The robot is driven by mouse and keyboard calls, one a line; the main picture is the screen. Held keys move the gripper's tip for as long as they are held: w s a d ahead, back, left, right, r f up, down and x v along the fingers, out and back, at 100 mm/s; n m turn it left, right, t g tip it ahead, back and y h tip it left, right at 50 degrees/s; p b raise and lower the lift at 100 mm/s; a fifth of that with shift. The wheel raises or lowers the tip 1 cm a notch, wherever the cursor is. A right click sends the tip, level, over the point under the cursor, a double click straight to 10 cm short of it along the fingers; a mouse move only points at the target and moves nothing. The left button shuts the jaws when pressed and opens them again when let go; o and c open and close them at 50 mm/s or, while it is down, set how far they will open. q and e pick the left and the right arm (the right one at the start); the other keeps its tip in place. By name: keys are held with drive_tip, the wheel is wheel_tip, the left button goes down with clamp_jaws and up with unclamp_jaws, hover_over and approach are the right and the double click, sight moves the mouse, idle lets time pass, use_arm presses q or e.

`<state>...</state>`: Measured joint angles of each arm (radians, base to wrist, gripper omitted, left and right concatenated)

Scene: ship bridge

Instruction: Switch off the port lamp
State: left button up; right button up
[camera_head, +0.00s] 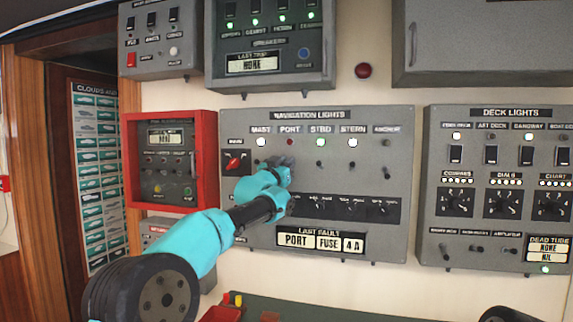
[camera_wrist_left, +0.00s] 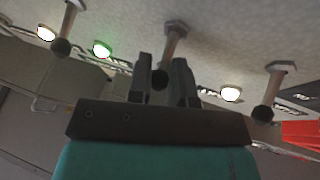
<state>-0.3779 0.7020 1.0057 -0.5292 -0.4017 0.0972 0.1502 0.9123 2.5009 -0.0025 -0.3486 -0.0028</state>
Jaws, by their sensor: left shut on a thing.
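The navigation lights panel (camera_head: 400,190) is on the wall in the middle of the head view. The port lamp (camera_head: 290,142) looks dull dark red, while the mast lamp (camera_head: 261,142), starboard lamp (camera_head: 323,142) and stern lamp (camera_head: 352,142) are bright. My left gripper (camera_head: 284,161) is just below the port lamp and covers the switch there. In the left wrist view, its fingers (camera_wrist_left: 163,76) are shut on the port toggle switch (camera_wrist_left: 172,45), which has a dark ball tip. The port lamp cannot be made out there.
Neighbouring toggles, starboard (camera_wrist_left: 69,20) and mast (camera_wrist_left: 277,88), stand clear on either side of the fingers. A red rotary switch (camera_head: 234,162) is left of the gripper. A red-framed panel (camera_head: 140,122) lies further left, the deck lights panel (camera_head: 430,230) to the right.

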use_arm(q)
drive_tip(key=shift+f, duration=0.1)
clamp_jaws()
drive_tip(key=shift+s+f+m+t+h, duration=0.15)
drive_tip(key=shift+f+m+t+h, duration=0.3)
drive_tip(key=shift+m+t+h, duration=0.45)
drive_tip(key=shift+h, duration=0.3)
drive_tip(key=o, duration=0.8)
unclamp_jaws()
drive_tip(key=v, duration=1.7)
drive_tip(key=shift+s+f, duration=0.15)
drive_tip(key=shift+s, duration=0.05)
drive_tip(key=shift+c, duration=0.3)
